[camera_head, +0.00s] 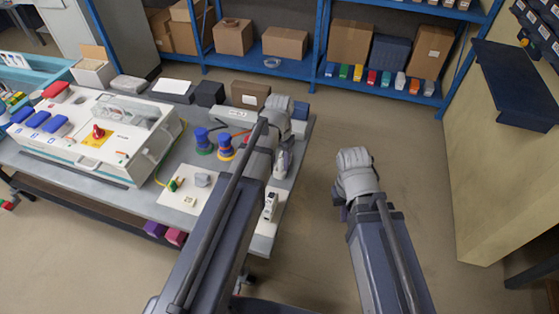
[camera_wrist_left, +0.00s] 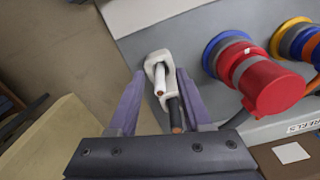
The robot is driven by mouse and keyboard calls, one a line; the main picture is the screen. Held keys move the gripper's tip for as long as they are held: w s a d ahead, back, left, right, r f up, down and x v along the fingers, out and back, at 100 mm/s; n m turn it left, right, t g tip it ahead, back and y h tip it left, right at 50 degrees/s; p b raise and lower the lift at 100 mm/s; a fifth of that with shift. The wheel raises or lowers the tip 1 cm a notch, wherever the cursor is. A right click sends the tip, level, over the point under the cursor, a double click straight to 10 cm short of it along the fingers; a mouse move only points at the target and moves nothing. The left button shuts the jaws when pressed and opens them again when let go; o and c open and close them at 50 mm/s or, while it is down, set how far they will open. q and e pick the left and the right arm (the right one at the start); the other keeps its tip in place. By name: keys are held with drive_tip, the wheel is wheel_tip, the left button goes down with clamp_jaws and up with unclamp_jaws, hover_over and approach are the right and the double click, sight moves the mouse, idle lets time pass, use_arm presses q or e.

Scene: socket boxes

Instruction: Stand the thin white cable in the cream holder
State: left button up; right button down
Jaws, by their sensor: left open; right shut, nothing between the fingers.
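In the left wrist view the cream holder (camera_wrist_left: 157,60) stands on the grey table between the fingers of my left gripper (camera_wrist_left: 158,76). My left gripper is open, one finger on each side of the holder and cables, and holds nothing. In the head view my left arm covers much of this spot. My right gripper (camera_head: 343,212) is shut and empty, off the table's right side.
A white socket box (camera_head: 100,130) fills the table's left. A white device (camera_head: 270,206) lies near the right edge. The floor to the right is clear.

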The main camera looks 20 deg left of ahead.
wheel_tip(320, 180, up, 14)
drive_tip(key=p, duration=1.4)
drive_tip(key=shift+r, duration=0.2)
